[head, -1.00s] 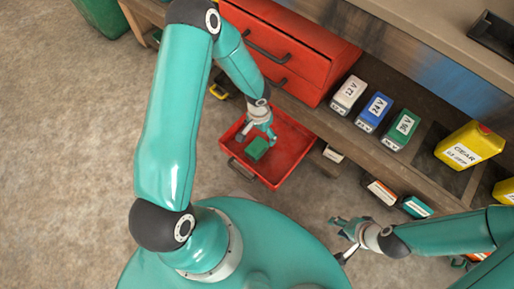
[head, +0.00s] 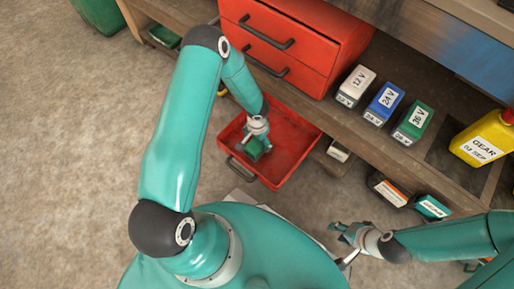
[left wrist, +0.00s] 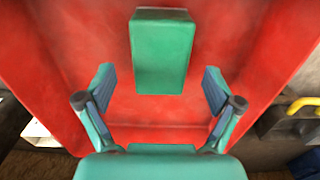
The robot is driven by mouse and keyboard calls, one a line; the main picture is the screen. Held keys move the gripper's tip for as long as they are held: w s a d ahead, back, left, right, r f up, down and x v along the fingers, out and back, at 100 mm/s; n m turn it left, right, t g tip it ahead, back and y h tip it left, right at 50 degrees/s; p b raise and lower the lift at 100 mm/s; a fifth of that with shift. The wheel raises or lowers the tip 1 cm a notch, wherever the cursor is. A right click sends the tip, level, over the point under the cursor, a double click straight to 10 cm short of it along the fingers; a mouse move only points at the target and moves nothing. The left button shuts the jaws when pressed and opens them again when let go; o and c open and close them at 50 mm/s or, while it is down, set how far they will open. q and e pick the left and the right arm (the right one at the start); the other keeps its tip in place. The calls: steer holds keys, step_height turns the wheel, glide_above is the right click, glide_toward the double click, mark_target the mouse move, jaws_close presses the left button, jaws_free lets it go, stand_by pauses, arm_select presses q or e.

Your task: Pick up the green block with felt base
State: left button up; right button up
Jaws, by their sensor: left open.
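The green block (left wrist: 162,52) lies inside an open red drawer (head: 290,158), toward its front left part. In the left wrist view it stands out against the red drawer floor, and its underside is hidden, so the felt base cannot be seen. My left gripper (head: 256,142) is over the drawer, above the block and partly covering it in the head view. In the left wrist view the left gripper (left wrist: 159,90) is open, with its two fingers apart and the block just beyond and between them. My right gripper (head: 345,235) is away to the right, empty.
The red drawer cabinet (head: 290,45) stands behind the open drawer. White, blue and green battery-like boxes (head: 383,102) sit on the shelf to the right, with a yellow container (head: 484,140) farther right. The concrete floor at left is clear.

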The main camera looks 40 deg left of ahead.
arm_select(q)
steer(key=f+b, duration=0.2)
steer(key=f, duration=0.3)
steer(key=shift+s+f, duration=0.1)
steer(key=shift+s, duration=0.1)
steer(key=c, duration=1.3)
